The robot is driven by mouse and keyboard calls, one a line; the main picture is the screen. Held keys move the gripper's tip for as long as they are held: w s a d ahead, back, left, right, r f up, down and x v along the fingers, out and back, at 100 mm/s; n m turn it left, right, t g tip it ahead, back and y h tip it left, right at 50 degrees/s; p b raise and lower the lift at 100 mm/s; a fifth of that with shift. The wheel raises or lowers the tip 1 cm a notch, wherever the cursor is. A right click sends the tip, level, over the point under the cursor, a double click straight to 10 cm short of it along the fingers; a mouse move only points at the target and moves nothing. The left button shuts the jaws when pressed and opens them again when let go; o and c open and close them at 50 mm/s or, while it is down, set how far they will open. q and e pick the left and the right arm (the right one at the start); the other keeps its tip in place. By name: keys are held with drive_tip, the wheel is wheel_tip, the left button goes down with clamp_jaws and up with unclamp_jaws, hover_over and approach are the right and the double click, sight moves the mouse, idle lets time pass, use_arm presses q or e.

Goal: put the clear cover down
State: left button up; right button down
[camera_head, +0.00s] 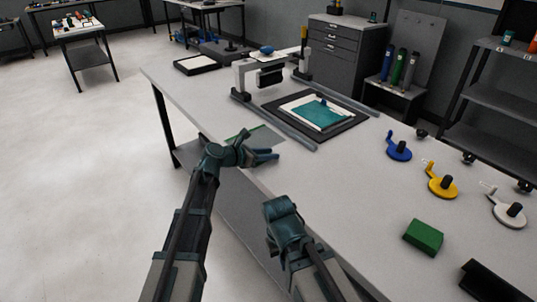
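A thin see-through sheet with a greenish tint (265,136), which looks like the clear cover, is at the left front edge of the long workbench. I cannot tell whether it lies flat on the top or is slightly raised. My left gripper (270,156) is just in front of this sheet, at the bench edge, its fingers pointing right. The fingers look parted, with nothing clearly between them. My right gripper (281,207) is lower, in front of the bench edge, and shows from behind; its fingertips are hidden.
The workbench (330,172) carries a dark mat (351,124) with a white and teal sheet, and a grey rail before it. Blue (398,149), yellow (441,186) and white (508,213) handled discs and a green block (423,236) are to the right. The middle bench top is clear.

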use_arm(q)
drive_tip(key=shift+r, duration=0.25)
drive_tip(key=p+v, duration=0.5)
drive_tip(key=v, duration=0.7)
drive_tip(key=shift+f, duration=0.1)
drive_tip(key=s+d+f+m+g+y+p, duration=0.3)
drive_tip(key=s+m+g+y, duration=0.1)
drive_tip(key=s+m, duration=0.6)
drive_tip(key=s+d+f+m+g+y+p, duration=0.2)
drive_tip(key=s+f+m+g+y+p, duration=0.1)
drive_tip(key=s+m, duration=0.65)
drive_tip(key=s+a+r+m+g+y+p, duration=0.1)
drive_tip(key=s+a+m+y, duration=0.3)
drive_tip(key=m, duration=0.5)
drive_tip(key=shift+s+a+y+p, duration=0.2)
drive_tip(key=shift+s+y+p, duration=0.5)
drive_tip(key=shift+s, duration=0.65)
